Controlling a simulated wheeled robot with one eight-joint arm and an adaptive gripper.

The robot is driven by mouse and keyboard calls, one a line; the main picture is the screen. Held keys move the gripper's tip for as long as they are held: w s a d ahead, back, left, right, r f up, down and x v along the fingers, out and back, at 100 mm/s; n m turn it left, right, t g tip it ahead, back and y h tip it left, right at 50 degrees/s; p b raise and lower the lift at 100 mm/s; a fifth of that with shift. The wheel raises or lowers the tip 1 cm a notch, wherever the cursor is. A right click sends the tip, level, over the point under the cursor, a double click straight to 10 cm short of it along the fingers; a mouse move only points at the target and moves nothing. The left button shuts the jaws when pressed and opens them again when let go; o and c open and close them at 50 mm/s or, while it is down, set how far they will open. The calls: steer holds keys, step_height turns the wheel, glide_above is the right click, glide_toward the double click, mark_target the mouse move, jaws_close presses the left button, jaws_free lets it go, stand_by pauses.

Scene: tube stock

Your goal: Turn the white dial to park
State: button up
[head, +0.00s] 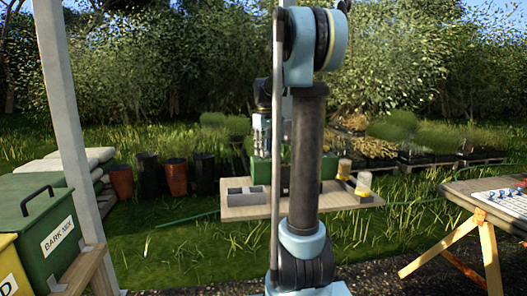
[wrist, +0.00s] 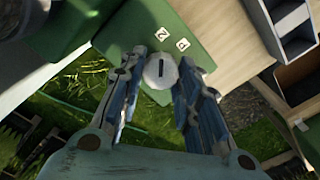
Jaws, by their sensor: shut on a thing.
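A second white tile lettered P (wrist: 183,44) lies to the right of that one. My gripper (wrist: 163,66) is shut on the dial, with one blue-grey finger on each side. In the head view my gripper (head: 262,132) is over the green box (head: 258,172), partly behind my arm, and the dial is hidden.
The box stands on a wooden table (head: 240,212) with a grey divided tray (head: 246,196) at its left. A bark mix bin (head: 45,240) is at far left, and another table (head: 480,205) is at right.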

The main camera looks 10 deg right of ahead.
steer(key=shift+m, duration=0.4)
steer(key=m, duration=0.3)
steer(key=shift+d+m, duration=0.1)
steer(key=shift+m, duration=2.4)
steer(key=o, duration=1.1)
steer(key=shift+c, duration=0.2)
step_height(320, 180, up, 12)
